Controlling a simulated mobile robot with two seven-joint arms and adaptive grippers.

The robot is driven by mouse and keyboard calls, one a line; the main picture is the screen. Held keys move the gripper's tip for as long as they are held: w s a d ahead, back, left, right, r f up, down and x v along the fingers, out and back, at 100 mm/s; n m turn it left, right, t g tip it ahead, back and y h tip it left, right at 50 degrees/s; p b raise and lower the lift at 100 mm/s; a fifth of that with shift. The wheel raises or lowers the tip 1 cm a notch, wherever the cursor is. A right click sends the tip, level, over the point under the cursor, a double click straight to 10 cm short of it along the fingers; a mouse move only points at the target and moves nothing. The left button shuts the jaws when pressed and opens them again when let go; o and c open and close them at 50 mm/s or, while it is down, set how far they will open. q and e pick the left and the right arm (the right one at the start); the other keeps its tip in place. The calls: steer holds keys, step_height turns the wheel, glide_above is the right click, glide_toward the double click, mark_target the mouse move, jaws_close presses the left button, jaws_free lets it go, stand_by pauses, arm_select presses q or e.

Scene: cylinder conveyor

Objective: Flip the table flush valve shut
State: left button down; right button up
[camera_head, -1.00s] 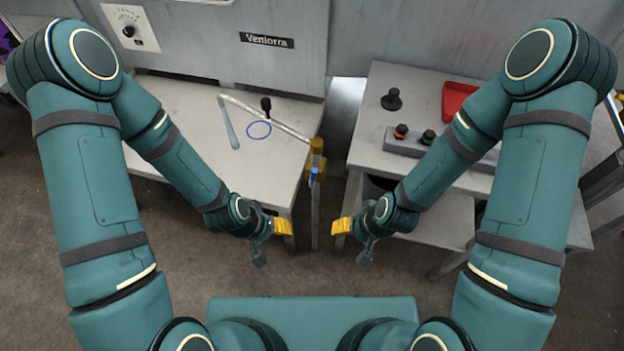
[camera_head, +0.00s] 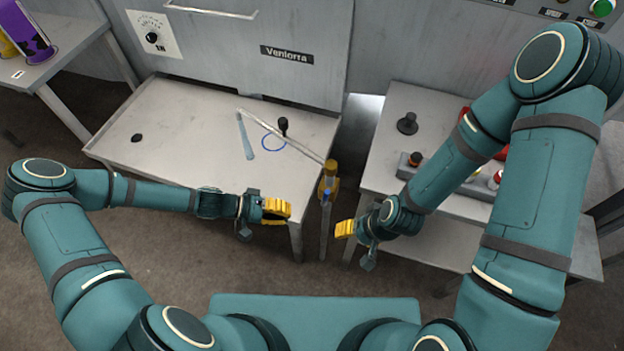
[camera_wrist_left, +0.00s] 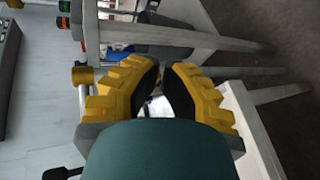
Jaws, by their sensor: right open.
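In the head view, a brass-yellow valve fitting (camera_head: 329,180) with a small blue part sits atop an upright pipe at the front right corner of the grey table (camera_head: 180,150). A thin pale pipe runs from it over the table. I take it for the flush valve; its lever position is unclear. My left gripper (camera_head: 288,211) is open and empty, left of the fitting and apart from it. In the left wrist view its yellow fingers (camera_wrist_left: 163,68) have a gap between them. A brass fitting (camera_wrist_left: 82,75) shows left of them. My right gripper (camera_head: 340,230) is open, lower right of the fitting.
A blue ring (camera_head: 272,143), a black knob (camera_head: 283,126) and a blue-grey rod (camera_head: 245,138) are on the table. The Veniorra machine (camera_head: 235,55) stands behind. A button box (camera_head: 410,164) is on the right bench. A narrow gap separates table and bench.

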mark_target(325, 198)
arm_select(q)
steer(key=w+a+r+t+h, duration=0.2)
steer(key=w+a+r+t, duration=0.1)
steer(key=w+a+t, duration=0.1)
steer(key=shift+w+a+r+n+h+p, duration=0.35)
steer(key=shift+w+a+r+n, duration=0.1)
steer(key=shift+w, duration=0.3)
arm_select(e)
steer(key=shift+w+a+r, duration=0.2)
steer(key=shift+w+r, duration=0.25)
steer(key=shift+r, duration=0.05)
arm_select(q)
steer(key=d+f+b, duration=0.1)
steer(key=d, duration=1.2)
steer(key=shift+w+f+b, duration=0.25)
steer(key=shift+w+b, duration=0.05)
steer(key=shift+w, duration=0.15)
arm_select(e)
steer(key=shift+w+f, duration=0.2)
steer(key=shift+f, duration=0.65)
steer(key=shift+d+r, duration=0.15)
arm_select(q)
steer(key=shift+d+r+m+p, duration=0.15)
steer(key=shift+m+p, duration=0.1)
steer(key=shift+p, duration=0.3)
arm_select(e)
steer(key=shift+s+d+r, duration=0.2)
steer(key=shift+d+r, duration=0.2)
steer(key=shift+d, duration=0.3)
